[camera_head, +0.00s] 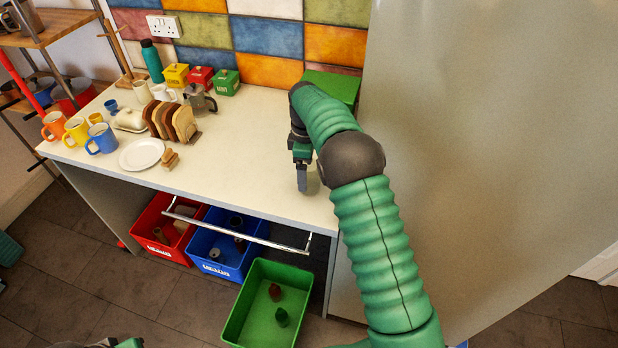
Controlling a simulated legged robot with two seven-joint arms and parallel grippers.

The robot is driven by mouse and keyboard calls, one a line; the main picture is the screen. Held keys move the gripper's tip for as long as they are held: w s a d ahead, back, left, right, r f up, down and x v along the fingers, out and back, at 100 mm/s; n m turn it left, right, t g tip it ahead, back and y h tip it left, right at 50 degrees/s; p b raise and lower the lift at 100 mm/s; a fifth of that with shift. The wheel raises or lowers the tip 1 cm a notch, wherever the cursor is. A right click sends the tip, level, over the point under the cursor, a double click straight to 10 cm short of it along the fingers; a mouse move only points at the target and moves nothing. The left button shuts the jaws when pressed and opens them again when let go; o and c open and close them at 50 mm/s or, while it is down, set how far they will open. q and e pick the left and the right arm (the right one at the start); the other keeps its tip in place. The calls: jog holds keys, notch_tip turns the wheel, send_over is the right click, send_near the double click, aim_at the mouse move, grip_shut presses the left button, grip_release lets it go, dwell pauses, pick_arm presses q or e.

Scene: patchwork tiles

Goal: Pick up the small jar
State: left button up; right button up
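My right arm comes in from the right, and its gripper (302,180) points down over the counter's right part. I see its fingers edge-on, so I cannot tell whether they are open or shut. A pale patch beside the fingers is mostly hidden by the gripper and arm; I cannot tell if it is a jar. Small lidded containers in yellow (176,76), red (200,77) and green (225,82) stand at the counter's back. No thing is clearly identifiable as the small jar. A dark and green piece, probably my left gripper (104,344), shows at the bottom edge, fingers unclear.
The white counter (250,140) is clear left of my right gripper. A toast rack (172,122), plate (141,154) and mugs (101,139) stand further left. Red (152,215), blue (213,268) and green (240,325) bins sit below. A tall fridge-like panel (490,130) bounds the right.

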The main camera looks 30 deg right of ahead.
jog(key=f, duration=0.2)
jog(key=d+f, duration=0.1)
jog(key=f, duration=0.1)
jog(key=f+p, duration=0.1)
jog(key=shift+d+f, duration=0.25)
jog(key=shift+f, duration=0.15)
jog(key=shift+a, duration=0.2)
jog(key=shift+c, duration=1.2)
jog(key=shift+d, duration=0.1)
jog(key=c, duration=1.4)
